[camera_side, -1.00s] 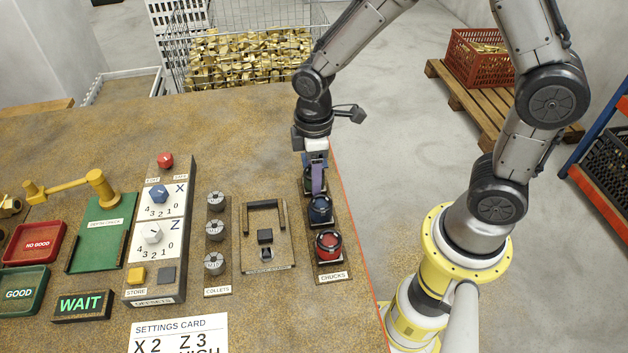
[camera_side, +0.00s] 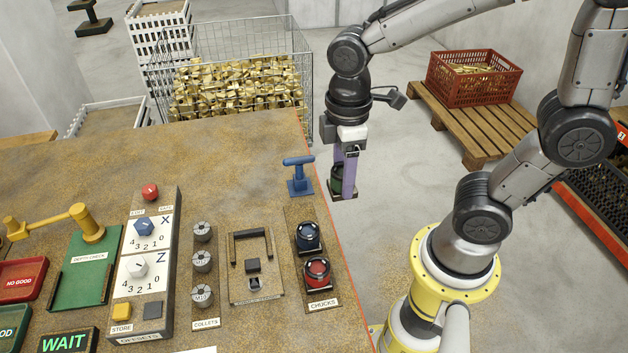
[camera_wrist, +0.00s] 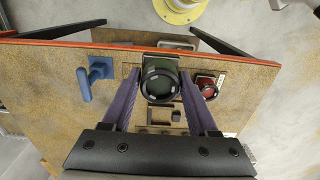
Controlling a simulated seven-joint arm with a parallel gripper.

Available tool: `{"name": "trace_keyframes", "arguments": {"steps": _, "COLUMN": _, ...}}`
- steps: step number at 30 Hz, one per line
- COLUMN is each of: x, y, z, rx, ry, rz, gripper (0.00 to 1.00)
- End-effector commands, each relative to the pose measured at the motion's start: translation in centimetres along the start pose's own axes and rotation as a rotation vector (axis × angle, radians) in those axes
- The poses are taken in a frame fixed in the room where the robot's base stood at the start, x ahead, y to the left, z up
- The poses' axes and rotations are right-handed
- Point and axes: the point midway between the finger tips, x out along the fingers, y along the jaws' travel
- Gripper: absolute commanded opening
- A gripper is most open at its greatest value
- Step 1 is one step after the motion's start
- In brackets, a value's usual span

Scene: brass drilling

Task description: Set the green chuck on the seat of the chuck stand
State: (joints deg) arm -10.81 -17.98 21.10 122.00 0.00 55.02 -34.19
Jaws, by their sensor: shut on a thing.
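The green chuck (camera_side: 337,177) is held between the purple fingers of my gripper (camera_side: 345,183), in the air beyond the table's right edge in the side view. It looks upright, with a dark flat piece at its lower end. In the wrist view the green chuck (camera_wrist: 162,82) shows its dark round ring between the two fingers (camera_wrist: 160,112). A board with a U-shaped rail and small dark blocks (camera_side: 256,290) lies on the table left of the chucks rack; its label is too small to read, so I cannot tell whether it is the chuck stand.
Grey collets (camera_side: 202,262) stand left of the board. A wire basket of brass parts (camera_side: 235,90) is behind the table.

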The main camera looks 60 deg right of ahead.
Motion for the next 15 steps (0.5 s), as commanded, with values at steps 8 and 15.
{"name": "trace_keyframes", "arguments": {"steps": 8, "x": -2.0, "y": -2.3, "z": 3.4, "rx": 0.000, "ry": 0.007, "rz": 0.005, "gripper": 0.00}}
{"name": "trace_keyframes", "arguments": {"steps": 15, "x": -2.9, "y": -2.5, "z": 3.7, "rx": 0.049, "ry": 0.005, "rz": 0.003, "gripper": 0.00}}
